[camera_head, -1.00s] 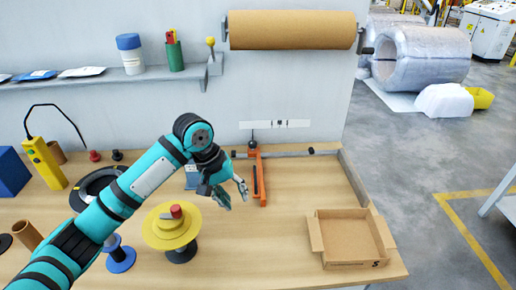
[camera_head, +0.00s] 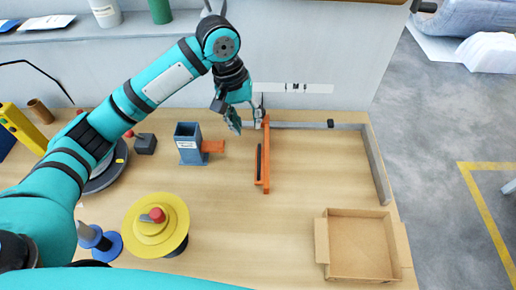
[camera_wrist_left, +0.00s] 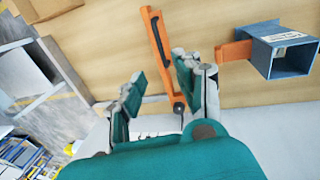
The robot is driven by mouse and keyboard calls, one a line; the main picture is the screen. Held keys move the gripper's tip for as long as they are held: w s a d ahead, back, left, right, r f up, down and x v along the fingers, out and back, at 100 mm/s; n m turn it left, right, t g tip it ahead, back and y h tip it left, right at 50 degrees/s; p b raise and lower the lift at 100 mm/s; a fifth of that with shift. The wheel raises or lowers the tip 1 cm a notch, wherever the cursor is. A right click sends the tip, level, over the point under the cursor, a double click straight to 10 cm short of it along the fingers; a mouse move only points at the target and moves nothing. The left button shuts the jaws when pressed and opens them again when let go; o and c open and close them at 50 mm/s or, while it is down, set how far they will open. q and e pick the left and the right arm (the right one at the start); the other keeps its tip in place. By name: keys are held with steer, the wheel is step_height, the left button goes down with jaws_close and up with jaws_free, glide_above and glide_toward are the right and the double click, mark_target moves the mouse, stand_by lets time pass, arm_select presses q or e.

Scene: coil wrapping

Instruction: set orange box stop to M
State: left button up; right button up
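The orange box stop (camera_head: 261,172) is a long bar running from the back rail toward the front. It stands near the left part of the white scale strip (camera_head: 318,88) on the wall, left of its letters, including M. A dark upright knob shows at its back end. My left gripper (camera_head: 242,118) is just left of that end. In the left wrist view its fingers (camera_wrist_left: 158,92) are apart, with the orange bar (camera_wrist_left: 159,40) beyond them and the knob (camera_wrist_left: 178,107) close to the right finger; contact is unclear. My right gripper is out of view.
A blue-grey holder (camera_head: 190,155) with an orange tab stands left of the stop. A yellow spool (camera_head: 140,237) is at front left. An open cardboard box (camera_head: 320,242) sits at front right. The table between stop and box is clear.

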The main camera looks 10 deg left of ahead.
mark_target(259, 156)
arm_select(q)
steer(key=f, duration=0.4)
steer(key=d+f+p, duration=0.1)
steer(key=f, duration=0.3)
steer(key=d+f, duration=0.1)
steer(key=f, duration=0.2)
steer(key=shift+w+d+f+p, duration=0.1)
steer(key=shift+w+f+p, duration=0.2)
steer(key=shift+w+f, duration=0.1)
steer(key=shift+d+f, duration=0.15)
steer(key=shift+f, duration=0.6)
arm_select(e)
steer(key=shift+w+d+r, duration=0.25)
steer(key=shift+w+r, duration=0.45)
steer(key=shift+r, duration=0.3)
arm_select(q)
steer(key=shift+c, duration=0.2)
jaws_close()
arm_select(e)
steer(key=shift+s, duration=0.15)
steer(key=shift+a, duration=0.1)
